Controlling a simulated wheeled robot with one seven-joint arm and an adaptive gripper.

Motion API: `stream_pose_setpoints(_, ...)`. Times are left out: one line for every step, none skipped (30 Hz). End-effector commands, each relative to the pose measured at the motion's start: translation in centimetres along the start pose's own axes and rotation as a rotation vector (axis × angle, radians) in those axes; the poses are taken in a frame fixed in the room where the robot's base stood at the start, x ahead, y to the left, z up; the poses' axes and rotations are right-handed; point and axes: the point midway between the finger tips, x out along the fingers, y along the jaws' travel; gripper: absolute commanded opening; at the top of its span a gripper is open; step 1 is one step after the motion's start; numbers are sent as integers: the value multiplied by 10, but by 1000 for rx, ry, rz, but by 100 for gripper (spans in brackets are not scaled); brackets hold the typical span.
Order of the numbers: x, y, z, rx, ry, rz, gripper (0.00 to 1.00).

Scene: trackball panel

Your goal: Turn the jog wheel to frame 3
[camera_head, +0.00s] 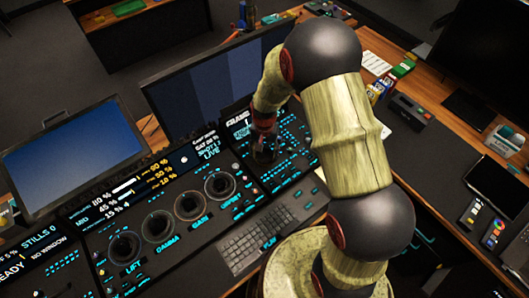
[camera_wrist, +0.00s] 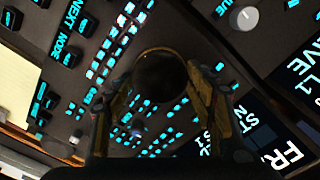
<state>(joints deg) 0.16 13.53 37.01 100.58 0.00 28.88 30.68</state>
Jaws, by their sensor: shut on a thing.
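My gripper (camera_head: 264,142) reaches down onto the right part of the control panel in the head view. In the wrist view my gripper (camera_wrist: 159,88) has its two fingers on either side of a dark round knob, which I take to be the jog wheel (camera_wrist: 160,70), and is shut on it. The head view does not show the wheel clearly behind my arm. A display with large "FRAME"-like lettering (camera_head: 238,113) stands just behind the gripper, partly covered; its frame number is not clearly readable.
Lit buttons (camera_wrist: 100,65) surround the knob closely. Several trackball rings (camera_head: 188,205) lie to the left. A keyboard (camera_head: 262,238) is in front, monitors (camera_head: 75,155) stand behind, and a tablet (camera_head: 492,183) lies on the right.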

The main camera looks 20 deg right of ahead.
Motion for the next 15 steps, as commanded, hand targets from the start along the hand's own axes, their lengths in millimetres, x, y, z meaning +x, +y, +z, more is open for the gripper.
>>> stream_pose_setpoints(0,0,0,0,1,-1,29)
stream_pose_setpoints(0,0,0,-1,1,-1,29)
stream_pose_setpoints(0,0,0,-1,1,-1,29)
stream_pose_setpoints(0,0,0,-1,1,-1,29)
stream_pose_setpoints(0,0,0,-1,1,-1,29)
stream_pose_setpoints(0,0,0,-1,1,-1,55)
stream_pose_setpoints(0,0,0,-1,1,-1,57)
stream_pose_setpoints(0,0,0,-1,1,-1,59)
stream_pose_setpoints(0,0,0,-1,1,0,61)
stream_pose_setpoints(0,0,0,-1,1,0,63)
stream_pose_setpoints(0,0,0,-2,1,0,64)
stream_pose_setpoints(0,0,0,-2,1,0,67)
stream_pose_setpoints(0,0,0,-2,1,0,68)
stream_pose_setpoints(0,0,0,-2,1,0,70)
stream_pose_setpoints(0,0,0,-2,0,0,72)
